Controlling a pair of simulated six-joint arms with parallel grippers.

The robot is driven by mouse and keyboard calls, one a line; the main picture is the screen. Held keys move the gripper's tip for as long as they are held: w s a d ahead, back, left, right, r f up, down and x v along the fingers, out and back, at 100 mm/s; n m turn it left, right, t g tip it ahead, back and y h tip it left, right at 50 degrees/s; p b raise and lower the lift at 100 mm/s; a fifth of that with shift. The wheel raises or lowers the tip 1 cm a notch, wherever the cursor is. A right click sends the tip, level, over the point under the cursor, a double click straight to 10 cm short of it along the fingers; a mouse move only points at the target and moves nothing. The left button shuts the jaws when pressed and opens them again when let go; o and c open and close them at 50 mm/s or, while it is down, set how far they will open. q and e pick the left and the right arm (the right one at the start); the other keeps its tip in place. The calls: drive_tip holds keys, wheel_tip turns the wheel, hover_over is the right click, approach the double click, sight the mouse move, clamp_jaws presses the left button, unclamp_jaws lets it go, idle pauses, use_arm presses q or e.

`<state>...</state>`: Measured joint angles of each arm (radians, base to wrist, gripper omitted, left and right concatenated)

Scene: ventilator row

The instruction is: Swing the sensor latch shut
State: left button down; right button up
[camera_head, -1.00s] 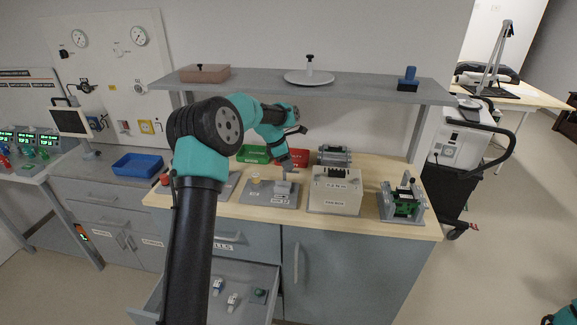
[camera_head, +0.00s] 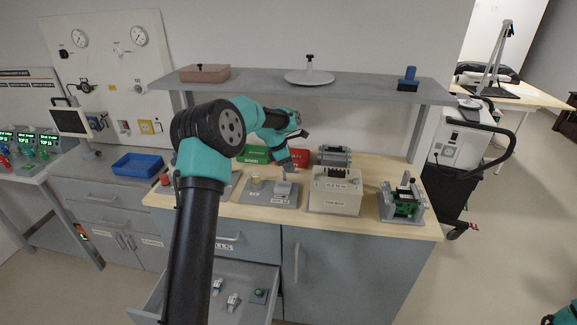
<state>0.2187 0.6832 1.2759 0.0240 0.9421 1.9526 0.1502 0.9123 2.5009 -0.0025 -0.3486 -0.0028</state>
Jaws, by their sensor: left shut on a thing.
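A grey plate (camera_head: 262,198) lies on the wooden bench top, with a small yellowish cup (camera_head: 256,179) at its left. A small pale grey block (camera_head: 283,189), which looks like the sensor latch unit, stands at its right. My left gripper (camera_head: 288,172) reaches down from behind and above to the top of this block. It is shut on a small part there, apparently the sensor latch. The fingertips and the latch are too small to show the latch's exact angle. My right gripper is not in view.
A cream box (camera_head: 335,196) stands close to the right of the plate, and a green device in a grey frame (camera_head: 402,203) farther right. Green (camera_head: 252,154) and red (camera_head: 300,157) bins sit behind. A shelf (camera_head: 250,85) hangs above; an open drawer (camera_head: 262,277) juts out below.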

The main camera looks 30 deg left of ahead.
use_arm(q)
drive_tip(key=shift+s+f+m+g, duration=0.15)
drive_tip(key=shift+m+g, duration=0.15)
drive_tip(key=shift+m, duration=0.3)
idle(0.3)
drive_tip(key=m, duration=0.1)
drive_tip(key=m+g, duration=0.1)
drive_tip(key=shift+s+m+h, duration=0.2)
drive_tip(key=shift+m+h, duration=0.2)
drive_tip(key=m, duration=0.2)
drive_tip(key=m+g, duration=0.2)
drive_tip(key=m, duration=0.1)
drive_tip(key=shift+s+m, duration=0.3)
drive_tip(key=shift+s, duration=0.05)
drive_tip(key=m, duration=0.1)
drive_tip(key=m+g, duration=0.1)
drive_tip(key=m, duration=0.1)
drive_tip(key=m+g, duration=0.1)
drive_tip(key=m, duration=0.1)
drive_tip(key=shift+s+a+y, duration=0.25)
drive_tip(key=shift+a+y, duration=0.1)
drive_tip(key=shift+y, duration=0.05)
drive_tip(key=shift+s+a+m+g+y, duration=0.1)
drive_tip(key=shift+a+m+g+y, duration=0.1)
drive_tip(key=shift+m, duration=0.6)
drive_tip(key=shift+a+m+g+y, duration=0.1)
drive_tip(key=shift+m+g+y, duration=0.1)
drive_tip(key=shift+m, duration=0.6)
